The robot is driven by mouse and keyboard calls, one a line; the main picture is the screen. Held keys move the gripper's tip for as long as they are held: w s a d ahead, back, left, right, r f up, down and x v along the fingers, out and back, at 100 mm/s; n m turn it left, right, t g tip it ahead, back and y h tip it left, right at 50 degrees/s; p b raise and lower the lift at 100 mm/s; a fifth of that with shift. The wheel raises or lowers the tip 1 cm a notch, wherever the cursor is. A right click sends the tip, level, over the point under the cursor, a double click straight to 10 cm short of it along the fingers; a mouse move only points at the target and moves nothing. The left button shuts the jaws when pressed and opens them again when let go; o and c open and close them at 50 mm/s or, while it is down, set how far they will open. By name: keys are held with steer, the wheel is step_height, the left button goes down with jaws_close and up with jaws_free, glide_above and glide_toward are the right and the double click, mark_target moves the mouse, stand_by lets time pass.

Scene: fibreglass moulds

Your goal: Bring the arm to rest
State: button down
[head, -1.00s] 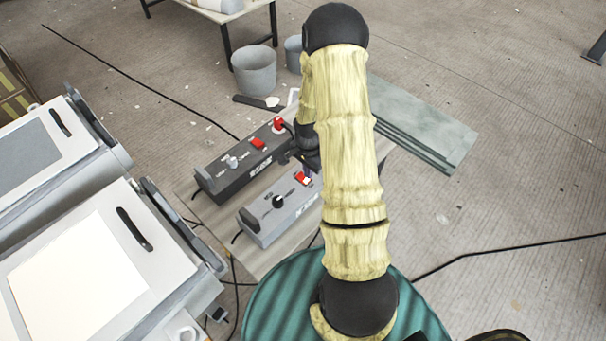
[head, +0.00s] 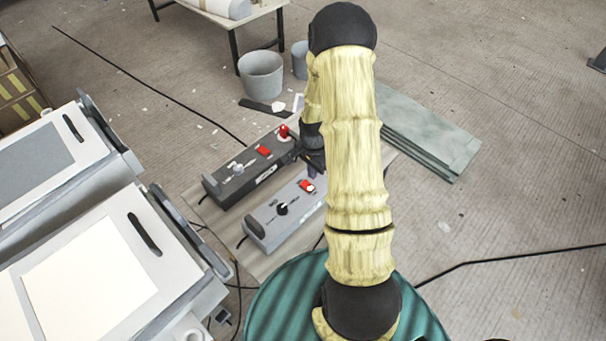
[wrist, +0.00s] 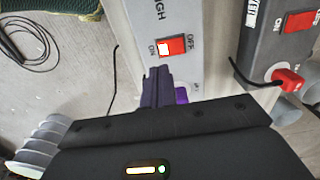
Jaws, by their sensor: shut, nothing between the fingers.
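My arm (head: 352,140) reaches forward in the head view, its pale ribbed cover hiding part of the bench. My gripper (wrist: 157,88) is shut and empty in the wrist view, its dark fingers together over the light grey control box (wrist: 187,68), close to the red rocker switch (wrist: 172,46). The rocker's ON side shows white. I cannot tell whether the fingertips touch the box. In the head view my gripper is mostly hidden behind the arm, near the two boxes.
A dark grey control box (head: 248,165) with a red switch and red knob stands beside the light one. White-framed moulds (head: 105,270) fill the left. Buckets (head: 261,75), grey-green sheets (head: 430,130) and cables lie around. The floor at right is mostly clear.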

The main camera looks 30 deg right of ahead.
steer(key=shift+r, duration=0.1)
steer(key=s+a+r+n+t, duration=0.1)
steer(key=s+a+r+n, duration=0.5)
steer(key=r, duration=0.4)
steer(key=s+a+r+n+t, duration=0.1)
steer(key=s+a+r+n, duration=0.5)
steer(key=r, duration=0.5)
steer(key=shift+s+a+r+n+t, duration=0.3)
steer(key=shift+a+n, duration=0.45)
steer(key=shift+n, duration=0.25)
steer(key=shift+w, duration=0.1)
steer(key=c, duration=2.1)
jaws_free()
